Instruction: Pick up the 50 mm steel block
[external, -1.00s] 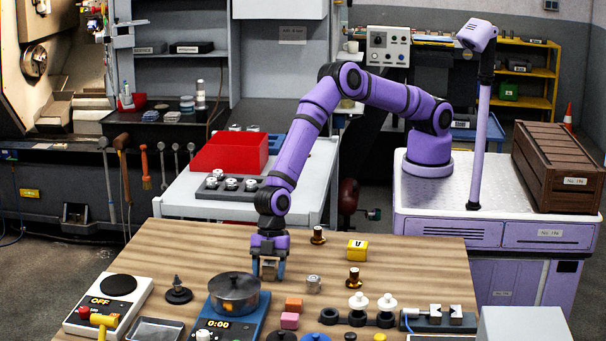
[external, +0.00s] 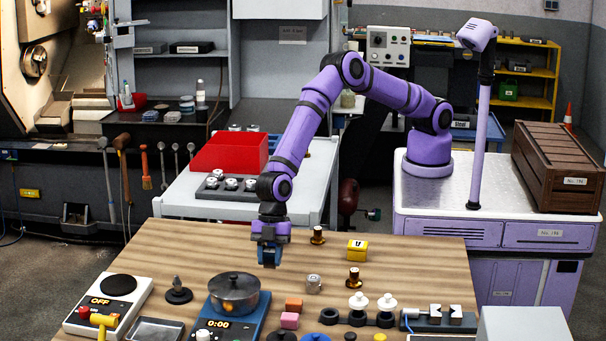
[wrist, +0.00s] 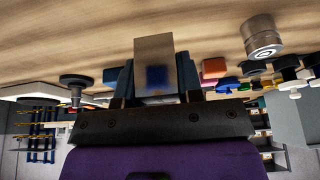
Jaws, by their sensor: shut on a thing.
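My gripper (external: 269,257) is above the wooden table (external: 190,244), behind and to the right of the pot. It is shut on the steel block (wrist: 154,66), a plain grey metal block that shows between the two fingers in the wrist view. In the external view the fingers largely hide the block. The block appears held a little above the table top.
A pot (external: 234,291) on a blue scale stands in front of my gripper. A metal cylinder (external: 314,283) stands to the right; it also shows in the wrist view (wrist: 261,38). The table's back left is clear.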

